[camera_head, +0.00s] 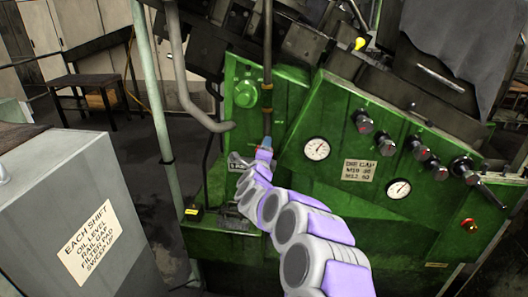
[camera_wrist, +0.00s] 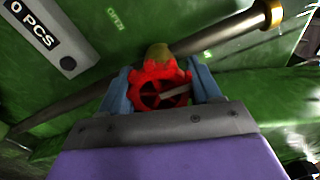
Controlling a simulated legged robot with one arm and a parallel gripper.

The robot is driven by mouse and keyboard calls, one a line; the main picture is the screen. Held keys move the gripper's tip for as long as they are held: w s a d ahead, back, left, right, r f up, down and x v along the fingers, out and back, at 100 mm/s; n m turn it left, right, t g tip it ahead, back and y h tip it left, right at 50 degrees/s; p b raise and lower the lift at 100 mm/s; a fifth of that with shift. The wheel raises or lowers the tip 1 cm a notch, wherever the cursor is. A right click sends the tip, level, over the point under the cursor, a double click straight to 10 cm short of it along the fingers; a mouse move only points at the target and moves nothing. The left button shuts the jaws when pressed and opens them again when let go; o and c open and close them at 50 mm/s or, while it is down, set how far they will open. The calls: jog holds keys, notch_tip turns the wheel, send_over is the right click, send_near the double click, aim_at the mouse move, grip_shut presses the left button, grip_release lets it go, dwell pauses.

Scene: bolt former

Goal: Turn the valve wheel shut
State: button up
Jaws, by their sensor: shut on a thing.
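The red valve wheel (camera_wrist: 180,76) shows in the wrist view, with a dull knob-like part behind it, in front of a long pipe (camera_wrist: 90,98). My gripper (camera_wrist: 160,84) has one blue-grey finger on each side of the wheel and is shut on its rim. In the head view my gripper (camera_head: 266,145) is at the green machine's front by the vertical pipe (camera_head: 267,70). The wheel is mostly hidden there. A marking that seems to read OPEN (camera_wrist: 115,19) is on the green surface near the wheel. I cannot tell how far the wheel is turned.
The green machine (camera_head: 340,165) carries gauges (camera_head: 317,149), several knobs (camera_head: 412,143) and a lever at the right. A grey cabinet (camera_head: 90,190) with a notice stands at the left front. A grey pole (camera_head: 160,100) stands between.

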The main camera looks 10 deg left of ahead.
jog(key=m, duration=0.5)
jog(key=shift+s+f+m, duration=0.1)
jog(key=shift+f+m, duration=0.2)
jog(key=shift+f, duration=0.1)
dwell(0.3)
jog(key=o, duration=0.7)
jog(key=shift+o, duration=0.2)
jog(key=shift+r, duration=0.1)
jog(key=shift+r, duration=0.15)
jog(key=s+p, duration=0.3)
jog(key=s, duration=1.4)
jog(key=shift+a, duration=0.4)
